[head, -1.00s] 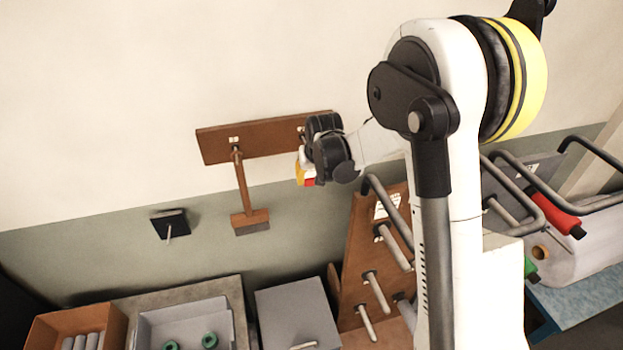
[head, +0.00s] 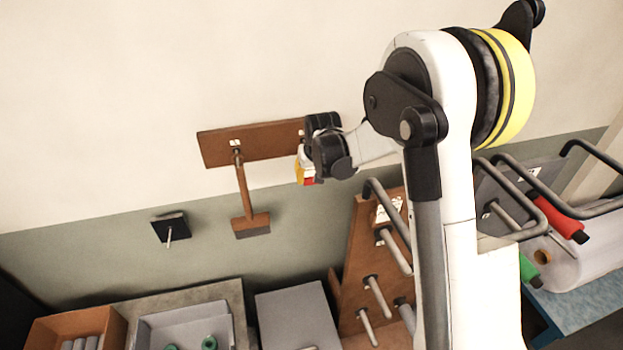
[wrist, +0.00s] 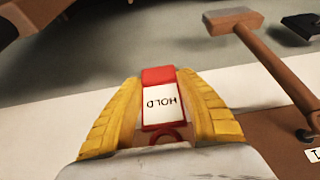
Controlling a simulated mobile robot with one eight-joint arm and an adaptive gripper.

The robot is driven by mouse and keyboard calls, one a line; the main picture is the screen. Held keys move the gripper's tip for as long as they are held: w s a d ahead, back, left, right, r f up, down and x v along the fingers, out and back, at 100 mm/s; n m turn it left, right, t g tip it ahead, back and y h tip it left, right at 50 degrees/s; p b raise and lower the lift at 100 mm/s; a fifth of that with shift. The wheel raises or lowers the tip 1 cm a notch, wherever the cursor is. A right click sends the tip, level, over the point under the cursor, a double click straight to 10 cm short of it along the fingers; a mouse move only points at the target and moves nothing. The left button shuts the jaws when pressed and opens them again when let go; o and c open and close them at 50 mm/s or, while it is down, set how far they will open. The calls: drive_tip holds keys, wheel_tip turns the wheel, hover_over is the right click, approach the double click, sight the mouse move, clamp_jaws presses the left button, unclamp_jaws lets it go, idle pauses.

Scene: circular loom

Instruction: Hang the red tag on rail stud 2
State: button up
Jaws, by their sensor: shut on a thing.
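The red tag (wrist: 159,101) has a white face reading HOLD, upside down in the wrist view, and a red ring at its lower end there. My gripper (wrist: 160,112) is shut on it, with a yellow finger on each side. In the head view the tag (head: 308,181) shows as a small bit of red below my gripper (head: 306,170). The brown wall rail (head: 270,143) is behind and to the left of my gripper. A brush-like hammer hangs at its labelled left stud (head: 236,147). My wrist hides the rail's right end, and I cannot see stud 2.
The hanging wooden tool (head: 245,190) is left of my gripper. A black wall plate with a peg (head: 170,228) is farther left. A brown pegboard (head: 360,270) stands below right. Bins and a grey box (head: 297,315) line the bottom.

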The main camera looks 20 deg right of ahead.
drive_tip(key=shift+w, duration=0.25)
idle(0.3)
drive_tip(key=shift+w, duration=0.2)
drive_tip(key=shift+f+b, duration=0.2)
drive_tip(key=shift+b, duration=0.25)
drive_tip(key=o, duration=1.3)
drive_tip(key=shift+s+f+p+v, duration=0.15)
drive_tip(key=shift+s+p+v, duration=0.25)
drive_tip(key=shift+v, duration=0.9)
drive_tip(key=shift+s+f+p+v, duration=0.15)
drive_tip(key=shift+p+v, duration=0.4)
drive_tip(key=shift+v, duration=0.8)
drive_tip(key=shift+s+f+p+v, duration=0.1)
drive_tip(key=shift+s+p+v, duration=0.35)
drive_tip(key=shift+v, duration=0.85)
